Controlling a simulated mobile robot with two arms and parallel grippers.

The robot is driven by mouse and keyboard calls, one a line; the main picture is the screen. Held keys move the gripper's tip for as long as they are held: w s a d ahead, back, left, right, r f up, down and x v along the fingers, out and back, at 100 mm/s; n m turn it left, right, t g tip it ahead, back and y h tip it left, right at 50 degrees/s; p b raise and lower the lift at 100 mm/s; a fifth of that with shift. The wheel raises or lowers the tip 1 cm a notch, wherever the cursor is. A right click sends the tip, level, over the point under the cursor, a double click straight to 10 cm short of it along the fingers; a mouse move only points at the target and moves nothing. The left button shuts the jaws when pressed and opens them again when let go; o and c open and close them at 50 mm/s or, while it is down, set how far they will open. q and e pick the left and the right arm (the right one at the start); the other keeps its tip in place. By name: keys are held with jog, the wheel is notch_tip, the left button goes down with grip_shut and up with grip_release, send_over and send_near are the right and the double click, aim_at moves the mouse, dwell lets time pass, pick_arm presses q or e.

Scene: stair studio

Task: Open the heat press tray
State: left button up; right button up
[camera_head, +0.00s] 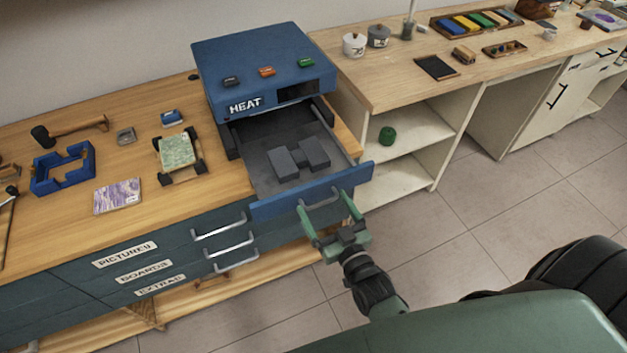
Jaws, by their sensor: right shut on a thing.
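The heat press (262,62) is a blue box marked HEAT on the wooden bench. Its tray (262,180) is slid out toward me and shows a dark grey bed with two dark blocks (298,159) on it. The tray has a blue front panel (275,205) with a light metal handle (321,198). My right gripper (328,216) has green fingers and is shut on the tray handle, in front of the panel. My left gripper is not in view.
The bench holds a blue frame (62,168), a hammer (75,128), a purple card (117,196) and a green board in a stand (177,150). Labelled drawers (135,265) lie below. A white-sided shelf unit (420,140) stands right. The tiled floor (450,240) is clear.

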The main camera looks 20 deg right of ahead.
jog(key=shift+s+d, duration=0.15)
jog(key=shift+s, duration=1.15)
jog(key=o, duration=1.8)
jog(key=shift+s, duration=0.1)
jog(key=s+b, duration=0.1)
jog(key=s, duration=0.6)
jog(key=shift+s+d+b, duration=0.15)
jog(key=shift+s+b, duration=0.15)
